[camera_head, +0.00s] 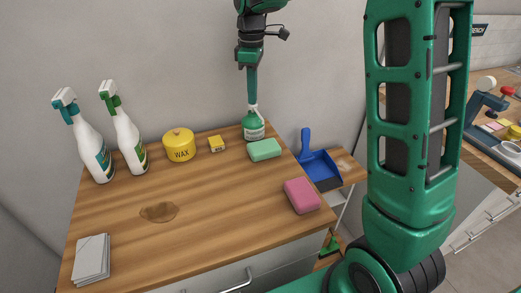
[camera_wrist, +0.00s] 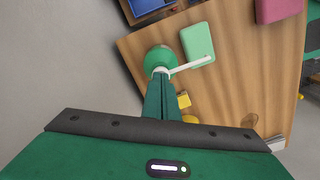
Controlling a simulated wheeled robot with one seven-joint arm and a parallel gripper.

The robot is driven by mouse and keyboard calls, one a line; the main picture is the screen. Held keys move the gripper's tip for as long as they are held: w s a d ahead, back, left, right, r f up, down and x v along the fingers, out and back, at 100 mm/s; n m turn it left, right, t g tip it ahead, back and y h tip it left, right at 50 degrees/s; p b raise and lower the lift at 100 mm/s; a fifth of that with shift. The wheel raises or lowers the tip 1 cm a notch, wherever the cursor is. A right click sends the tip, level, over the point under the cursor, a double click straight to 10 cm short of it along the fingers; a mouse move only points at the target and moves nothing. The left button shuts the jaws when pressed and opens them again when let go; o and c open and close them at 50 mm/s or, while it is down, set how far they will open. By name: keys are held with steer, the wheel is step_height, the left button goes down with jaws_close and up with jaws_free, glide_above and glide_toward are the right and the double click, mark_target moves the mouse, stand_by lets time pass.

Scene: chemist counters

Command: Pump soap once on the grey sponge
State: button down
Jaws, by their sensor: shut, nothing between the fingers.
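The soap dispenser (camera_head: 253,131) stands upright near the back right of the wooden counter. It has a green body and a white pump head, and also shows in the wrist view (camera_wrist: 158,56). My gripper (camera_head: 252,103) points down at the pump head with its fingers together and empty; it also shows in the wrist view (camera_wrist: 161,74). Whether the fingertips touch the pump is unclear. The white spout reaches over the edge of a pale green sponge (camera_head: 264,149), also in the wrist view (camera_wrist: 198,43). I see no clearly grey sponge. A pink sponge (camera_head: 301,196) lies nearer the front.
Two spray bottles (camera_head: 97,153), a yellow wax tin (camera_head: 179,146) and a small yellow box (camera_head: 216,144) stand along the back. A brown spill (camera_head: 159,212) and a grey stack (camera_head: 91,260) lie at left. A blue dustpan (camera_head: 319,168) is beyond the right edge.

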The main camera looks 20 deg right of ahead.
steer(key=shift+r, duration=1.1)
steer(key=shift+r, duration=0.15)
step_height(320, 180, up, 6)
steer(key=shift+f, duration=0.1)
stand_by(0.4)
